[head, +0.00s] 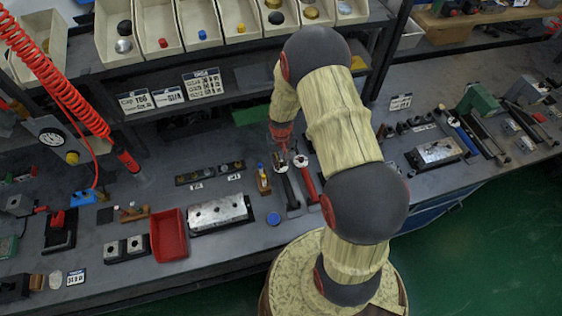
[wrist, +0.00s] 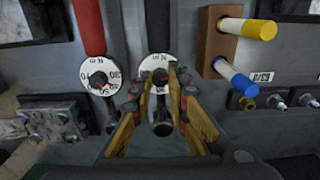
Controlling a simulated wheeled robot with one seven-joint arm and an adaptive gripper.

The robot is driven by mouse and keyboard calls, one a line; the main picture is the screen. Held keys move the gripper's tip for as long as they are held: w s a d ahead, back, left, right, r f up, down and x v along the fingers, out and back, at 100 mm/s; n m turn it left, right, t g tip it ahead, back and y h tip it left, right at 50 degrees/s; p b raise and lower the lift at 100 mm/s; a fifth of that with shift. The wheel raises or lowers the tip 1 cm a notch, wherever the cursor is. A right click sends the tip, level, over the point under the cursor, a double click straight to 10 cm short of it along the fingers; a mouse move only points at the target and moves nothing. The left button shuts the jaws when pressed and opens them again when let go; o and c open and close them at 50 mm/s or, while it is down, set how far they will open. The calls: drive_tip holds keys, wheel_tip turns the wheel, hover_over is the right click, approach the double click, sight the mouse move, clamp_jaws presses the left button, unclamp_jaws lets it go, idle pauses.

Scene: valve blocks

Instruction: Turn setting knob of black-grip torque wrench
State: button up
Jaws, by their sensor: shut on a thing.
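The black-grip torque wrench (head: 290,191) lies on the bench in the head view. In the wrist view its black grip (wrist: 158,25) runs up from a white dial (wrist: 148,63) with a setting knob (wrist: 160,76) at the dial's middle. My gripper (wrist: 163,84) is shut on this knob, with its yellow-sided fingers on either side; they hide part of the dial and knob. The red-grip torque wrench (head: 306,180) lies beside it. In the wrist view the red-grip wrench (wrist: 89,27) is to the left, its dial and dark knob free of my fingers.
A wooden block with yellow- and blue-ended pins (wrist: 216,45) stands close right of the black grip in the wrist view. A metal block (head: 220,214) and a red tray (head: 168,235) lie to the left in the head view. Bins (head: 161,33) line the shelf behind.

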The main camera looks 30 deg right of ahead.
clamp_jaws()
drive_tip(key=shift+m, duration=0.4)
drive_tip(key=m+b, duration=0.1)
drive_tip(key=m, duration=0.3)
drive_tip(key=shift+m, duration=0.3)
drive_tip(key=m+b, duration=0.1)
drive_tip(key=m, duration=0.5)
drive_tip(key=shift+m, duration=0.3)
drive_tip(key=m, duration=0.4)
drive_tip(key=shift+m, duration=1.8)
drive_tip(key=shift+b, duration=0.3)
drive_tip(key=o, duration=0.7)
unclamp_jaws()
